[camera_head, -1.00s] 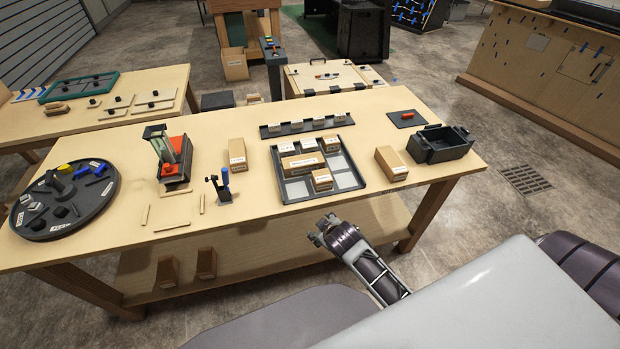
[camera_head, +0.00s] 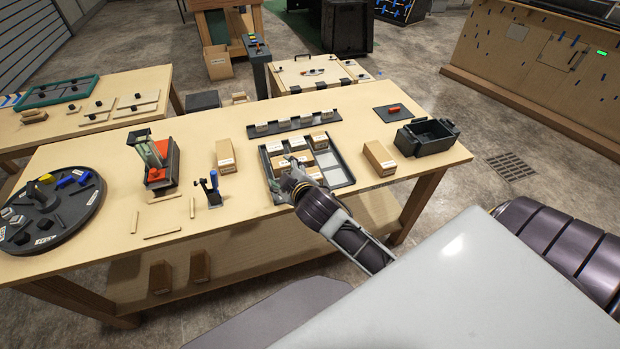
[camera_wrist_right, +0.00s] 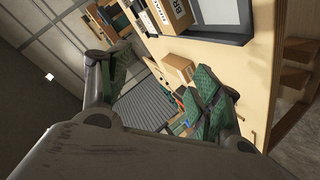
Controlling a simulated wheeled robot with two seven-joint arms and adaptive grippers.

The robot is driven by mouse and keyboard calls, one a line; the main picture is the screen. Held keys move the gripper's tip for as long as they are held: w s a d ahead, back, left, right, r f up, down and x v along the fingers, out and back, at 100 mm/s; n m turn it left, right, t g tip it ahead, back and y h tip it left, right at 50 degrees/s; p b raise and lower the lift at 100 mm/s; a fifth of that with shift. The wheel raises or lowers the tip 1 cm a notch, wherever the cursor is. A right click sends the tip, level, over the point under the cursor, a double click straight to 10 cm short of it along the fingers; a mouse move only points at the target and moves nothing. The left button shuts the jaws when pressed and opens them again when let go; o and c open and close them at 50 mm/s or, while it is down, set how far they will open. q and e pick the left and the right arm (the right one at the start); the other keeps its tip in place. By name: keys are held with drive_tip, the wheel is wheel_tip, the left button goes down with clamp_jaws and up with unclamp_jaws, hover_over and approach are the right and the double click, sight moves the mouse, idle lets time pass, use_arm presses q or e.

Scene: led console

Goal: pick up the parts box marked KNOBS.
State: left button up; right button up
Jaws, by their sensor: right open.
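The parts tray (camera_head: 347,173) on the bench holds several small cardboard boxes with white labels. The labels are too small to read here, so I cannot tell which box is marked KNOBS. My right gripper (camera_head: 293,164) is over the tray's left part and partly hides boxes there. In the right wrist view the right gripper (camera_wrist_right: 158,88) is open with nothing between its fingers. A box with a label starting "BR" (camera_wrist_right: 178,13) shows there beyond the fingers. My left gripper is not in view.
Loose boxes stand left (camera_head: 225,155) and right (camera_head: 379,159) of the tray. A dark strip of labelled pieces (camera_head: 294,123) lies behind it. A dark open bin (camera_head: 427,138) stands at the right end. A blue-handled tool (camera_head: 213,188) stands to the left.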

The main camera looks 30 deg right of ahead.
drive_tip(key=w+a+r+n+t+y, duration=0.35)
drive_tip(key=a+r+n, duration=0.2)
drive_tip(key=r, duration=0.25)
drive_tip(key=w+a+r+n+t+y, duration=0.3)
drive_tip(key=a+r+n+y, duration=0.15)
drive_tip(key=r+n, duration=0.35)
drive_tip(key=s+a+r+n+g+y, duration=0.1)
drive_tip(key=s+a+n+g+y, duration=0.1)
drive_tip(key=a+n+g+y, duration=0.6)
drive_tip(key=s+a+r+n+g+y, duration=0.1)
drive_tip(key=s+a+n+g+y, duration=0.15)
drive_tip(key=n, duration=0.95)
drive_tip(key=d+f+n+g+h, duration=0.75)
drive_tip(key=d+f+n, duration=0.2)
drive_tip(key=f, duration=0.45)
drive_tip(key=w+d+n+g+h, duration=0.1)
drive_tip(key=d+h, duration=0.8)
drive_tip(key=d, duration=1.3)
drive_tip(key=shift+w+d+f+h, duration=0.2)
drive_tip(key=shift+w+h, duration=0.1)
drive_tip(key=shift+w, duration=0.15)
